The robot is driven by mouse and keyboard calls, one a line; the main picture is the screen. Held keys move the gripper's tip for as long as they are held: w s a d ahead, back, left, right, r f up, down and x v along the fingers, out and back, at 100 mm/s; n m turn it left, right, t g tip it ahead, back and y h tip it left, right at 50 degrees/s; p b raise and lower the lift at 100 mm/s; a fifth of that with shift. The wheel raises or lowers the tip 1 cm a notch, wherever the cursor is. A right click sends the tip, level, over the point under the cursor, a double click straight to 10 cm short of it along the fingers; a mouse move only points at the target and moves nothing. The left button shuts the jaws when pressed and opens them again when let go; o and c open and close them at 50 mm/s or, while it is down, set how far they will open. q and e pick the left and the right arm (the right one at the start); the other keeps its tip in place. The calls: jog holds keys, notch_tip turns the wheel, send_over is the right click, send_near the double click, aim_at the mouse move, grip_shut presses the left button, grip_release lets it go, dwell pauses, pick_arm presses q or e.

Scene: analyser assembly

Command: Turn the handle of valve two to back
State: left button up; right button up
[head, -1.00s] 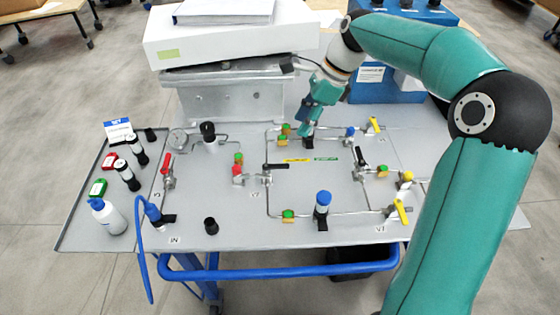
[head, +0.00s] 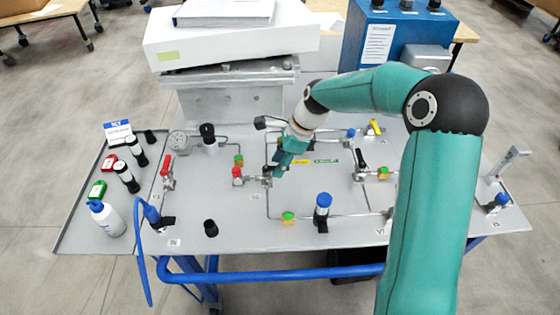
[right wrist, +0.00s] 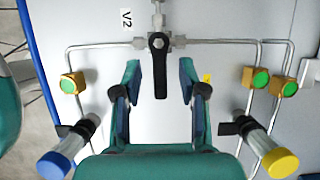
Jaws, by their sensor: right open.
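Valve two, marked by a V2 label (right wrist: 126,19), has a black lever handle (right wrist: 159,68) in the right wrist view. The handle runs from the valve body at the top of that view down toward my gripper. My right gripper (right wrist: 160,84) is open, with one finger on each side of the handle and a visible gap on both sides. In the head view, my right gripper (head: 278,168) is at the valve (head: 267,178) left of the panel's middle and hides most of the handle. My left gripper is not in view.
Another black-handled valve (head: 360,160) stands to the right on the grey panel (head: 225,225). A blue-capped cylinder (head: 323,206) stands in front. A red-handled valve (head: 167,166) is at the left. Thin pipes and green-topped fittings (head: 289,218) surround the gripper.

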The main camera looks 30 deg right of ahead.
grip_shut()
jog(key=shift+d, duration=0.15)
jog(key=shift+r, duration=0.1)
